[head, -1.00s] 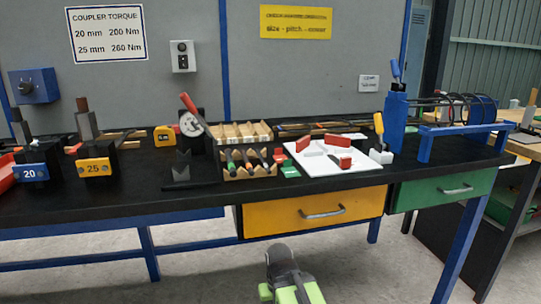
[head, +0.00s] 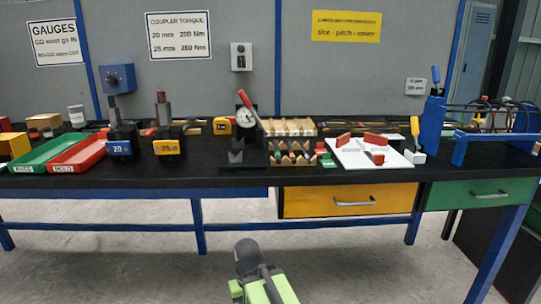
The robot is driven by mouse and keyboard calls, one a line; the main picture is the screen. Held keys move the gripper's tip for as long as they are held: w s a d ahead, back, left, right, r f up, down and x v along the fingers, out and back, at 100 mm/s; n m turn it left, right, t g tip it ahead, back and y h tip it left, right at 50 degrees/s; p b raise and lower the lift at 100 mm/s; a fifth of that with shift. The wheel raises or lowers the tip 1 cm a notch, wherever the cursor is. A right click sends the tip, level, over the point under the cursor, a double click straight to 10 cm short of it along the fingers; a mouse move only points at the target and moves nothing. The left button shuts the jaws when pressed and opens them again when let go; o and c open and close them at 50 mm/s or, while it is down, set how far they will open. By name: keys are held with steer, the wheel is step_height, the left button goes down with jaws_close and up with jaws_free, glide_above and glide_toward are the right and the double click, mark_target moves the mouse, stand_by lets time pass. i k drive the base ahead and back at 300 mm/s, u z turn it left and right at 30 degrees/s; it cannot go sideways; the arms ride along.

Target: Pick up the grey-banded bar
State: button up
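Short bars with coloured ends lie in a notched wooden rack (head: 292,159) on the black workbench (head: 215,183). They are too small to tell which one, if any, has a grey band. More long bars (head: 352,128) lie at the back of the bench, also without a clear grey band. My arm's green and dark grey end (head: 262,275) shows at the bottom centre, low in front of the bench and well apart from the bars. Its fingertips cannot be made out, and nothing is seen held.
A white tray (head: 345,157) with red blocks, a dial gauge (head: 244,119) and a blue frame (head: 433,128) stand near the rack. Green (head: 48,152) and red (head: 80,154) trays are at left. A yellow drawer (head: 348,200) is below. Floor in front is clear.

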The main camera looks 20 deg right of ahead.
mark_target(309, 161)
steer(key=u, duration=0.6)
steer(key=k, duration=0.25)
steer(key=u, duration=2.35)
steer(key=k, duration=0.8)
steer(key=z, duration=0.55)
steer(key=k, duration=0.6)
steer(key=z, duration=1.3)
steer(key=i, duration=0.85)
steer(key=u, duration=0.6)
steer(key=i, duration=0.85)
steer(key=u, duration=0.3)
steer(key=k, duration=0.8)
steer(key=u, duration=0.2)
